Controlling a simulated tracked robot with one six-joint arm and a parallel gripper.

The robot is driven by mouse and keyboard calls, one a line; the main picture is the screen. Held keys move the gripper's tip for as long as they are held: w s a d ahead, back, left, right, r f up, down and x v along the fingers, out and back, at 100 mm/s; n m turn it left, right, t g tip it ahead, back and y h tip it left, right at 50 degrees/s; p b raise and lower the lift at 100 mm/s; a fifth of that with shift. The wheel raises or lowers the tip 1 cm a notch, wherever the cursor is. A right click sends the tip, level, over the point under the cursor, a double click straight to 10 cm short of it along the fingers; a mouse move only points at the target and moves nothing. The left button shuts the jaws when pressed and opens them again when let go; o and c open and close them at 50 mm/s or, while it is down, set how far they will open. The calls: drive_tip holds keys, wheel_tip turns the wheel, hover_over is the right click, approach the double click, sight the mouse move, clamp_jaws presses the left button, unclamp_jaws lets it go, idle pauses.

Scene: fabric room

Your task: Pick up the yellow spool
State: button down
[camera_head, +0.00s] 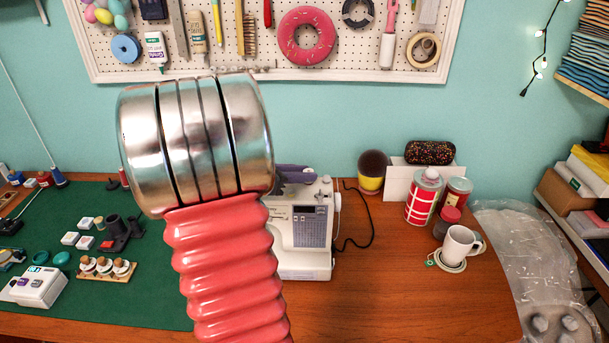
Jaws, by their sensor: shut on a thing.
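My arm fills the centre-left of the head view, with a pink ribbed section and a wide metal joint above it. My gripper is not visible. I cannot make out a yellow spool anywhere; the arm covers a large part of the table and the wall behind it.
A white sewing machine (305,232) stands partly behind my arm. A green mat (150,280) with small parts lies left. A yellow-and-dark pot (371,172), red-and-white can (423,197) and white mug (459,246) stand right. Clear plastic (530,265) covers the right edge. The front-right wood is clear.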

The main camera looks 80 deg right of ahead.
wheel_tip(320, 180, up, 10)
drive_tip(key=shift+f, duration=0.15)
idle(0.3)
idle(0.4)
